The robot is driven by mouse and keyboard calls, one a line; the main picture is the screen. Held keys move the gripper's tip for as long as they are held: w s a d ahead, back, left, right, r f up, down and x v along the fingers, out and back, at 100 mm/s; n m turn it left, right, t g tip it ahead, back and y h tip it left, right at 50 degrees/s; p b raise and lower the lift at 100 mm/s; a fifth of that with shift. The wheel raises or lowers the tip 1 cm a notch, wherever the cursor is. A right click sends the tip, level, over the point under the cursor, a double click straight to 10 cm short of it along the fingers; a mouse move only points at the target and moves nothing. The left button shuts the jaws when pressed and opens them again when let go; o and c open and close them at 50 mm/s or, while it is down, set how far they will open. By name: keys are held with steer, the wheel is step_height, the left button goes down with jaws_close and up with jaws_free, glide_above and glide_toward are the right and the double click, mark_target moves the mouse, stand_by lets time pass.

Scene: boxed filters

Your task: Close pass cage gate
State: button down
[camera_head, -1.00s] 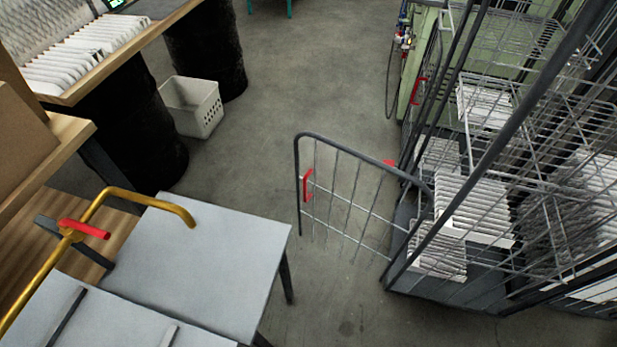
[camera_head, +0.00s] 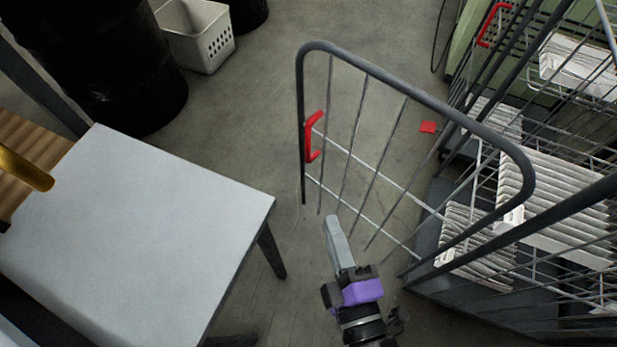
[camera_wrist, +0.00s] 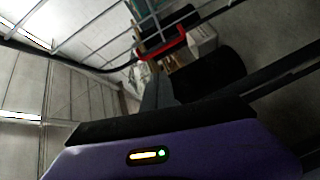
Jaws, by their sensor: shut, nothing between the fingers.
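The cage gate (camera_head: 365,150) is a dark grey tubular frame with thin wire bars. It stands swung out to the left from the wire cage (camera_head: 520,240). A red handle (camera_head: 313,137) sits on its free edge; it also shows in the wrist view (camera_wrist: 162,50). My gripper (camera_head: 333,222), with a purple wrist body, is shut and empty. It is in front of the gate's lower part in the head view, below the red handle and apart from it. Whether the gripper touches the wire bars cannot be told.
A grey-topped table (camera_head: 150,230) stands to the left, its corner near the gate's free edge. White pleated filters (camera_head: 560,200) fill the cage. A white basket (camera_head: 197,35) and black drums (camera_head: 110,60) stand at the back left.

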steer(key=w+a+f+n+b, duration=0.3)
steer(key=p, duration=0.2)
glide_above(308, 161)
steer(key=s, duration=0.3)
steer(key=shift+s+d+f+t+y, duration=0.1)
steer(key=shift+s+f+t+y, duration=0.1)
steer(key=shift+t+y, duration=0.15)
